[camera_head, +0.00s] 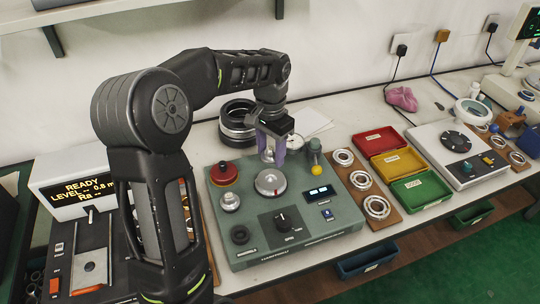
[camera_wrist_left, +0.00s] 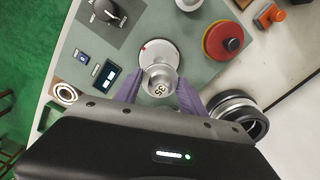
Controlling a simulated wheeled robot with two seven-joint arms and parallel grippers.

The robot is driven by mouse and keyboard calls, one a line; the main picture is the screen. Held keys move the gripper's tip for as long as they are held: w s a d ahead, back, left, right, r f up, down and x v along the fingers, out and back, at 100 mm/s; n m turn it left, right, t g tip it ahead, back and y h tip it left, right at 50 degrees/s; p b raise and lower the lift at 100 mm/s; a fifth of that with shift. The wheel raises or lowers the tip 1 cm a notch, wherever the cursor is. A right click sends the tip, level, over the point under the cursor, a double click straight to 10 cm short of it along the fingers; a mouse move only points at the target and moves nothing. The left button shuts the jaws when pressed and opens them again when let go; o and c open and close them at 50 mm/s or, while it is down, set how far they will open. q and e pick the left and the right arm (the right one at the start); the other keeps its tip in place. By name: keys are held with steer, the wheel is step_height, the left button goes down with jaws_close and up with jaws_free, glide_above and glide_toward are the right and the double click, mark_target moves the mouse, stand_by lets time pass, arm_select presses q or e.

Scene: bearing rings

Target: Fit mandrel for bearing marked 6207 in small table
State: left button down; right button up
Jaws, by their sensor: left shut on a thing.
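My left gripper (camera_head: 268,158) is shut on a silver mandrel, which shows in the left wrist view (camera_wrist_left: 160,83) with "35" on its end face. The purple fingers (camera_wrist_left: 158,92) stand on either side of it. The small table is a round silver disc (camera_head: 270,183) with a red mark, on a green machine (camera_head: 300,222); it also shows in the left wrist view (camera_wrist_left: 157,52). The mandrel is over the disc and hides part of it in the wrist view. The head view suggests a small gap below it. My right gripper is in neither view.
A red knob-like piece (camera_head: 224,173), a silver stepped piece (camera_head: 230,201) and a black dial (camera_head: 282,220) stand on the machine around the disc. Large dark rings (camera_head: 237,118) stand behind. Bearings on a wooden board (camera_head: 366,186) and coloured trays (camera_head: 380,141) lie to the right.

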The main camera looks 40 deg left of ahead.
arm_select(q)
steer(key=shift+d+r, duration=0.1)
steer(key=shift+d, duration=0.1)
steer(key=shift+a+f, duration=0.15)
steer(key=shift+f, duration=0.05)
step_height(320, 180, down, 5)
steer(key=b, duration=0.4)
steer(key=shift+f+b, duration=0.2)
steer(key=shift+b, duration=0.1)
steer(key=shift+s, duration=0.1)
steer(key=shift+f, duration=0.35)
stand_by(0.5)
stand_by(0.5)
steer(key=shift+f, duration=0.15)
steer(key=shift+f+b, duration=0.5)
steer(key=shift+f, duration=0.2)
